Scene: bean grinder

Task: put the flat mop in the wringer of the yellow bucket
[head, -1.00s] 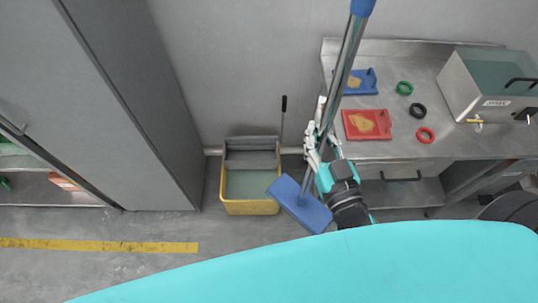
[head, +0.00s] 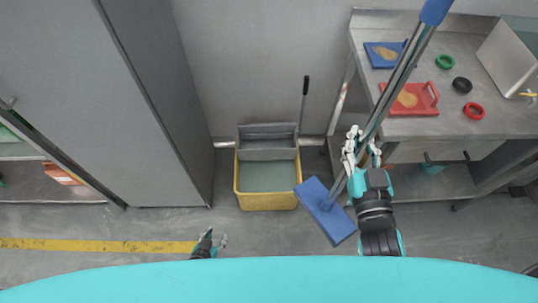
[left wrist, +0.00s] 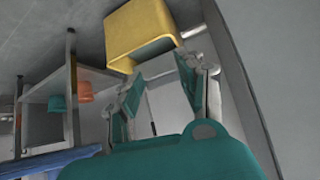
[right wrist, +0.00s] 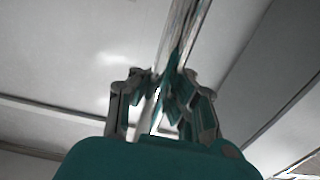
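The yellow bucket (head: 266,202) stands on the floor against the back wall, with a grey wringer (head: 267,141) at its rear and a dark upright handle (head: 304,100). It also shows in the left wrist view (left wrist: 138,30). The flat mop's blue head (head: 326,211) is just right of the bucket, apart from it and tilted. Its silver shaft slants up right to a blue end (head: 435,12). My right gripper (head: 361,150) is shut on the shaft, which also passes between its fingers in the right wrist view (right wrist: 172,85). My left gripper (head: 216,241) is open and empty, in front of the bucket.
A steel table (head: 440,125) on the right holds a red tray (head: 409,98), a blue tray (head: 385,54) and coloured rings. A grey cabinet (head: 155,100) stands left of the bucket. A yellow line (head: 100,245) crosses the clear floor at front left.

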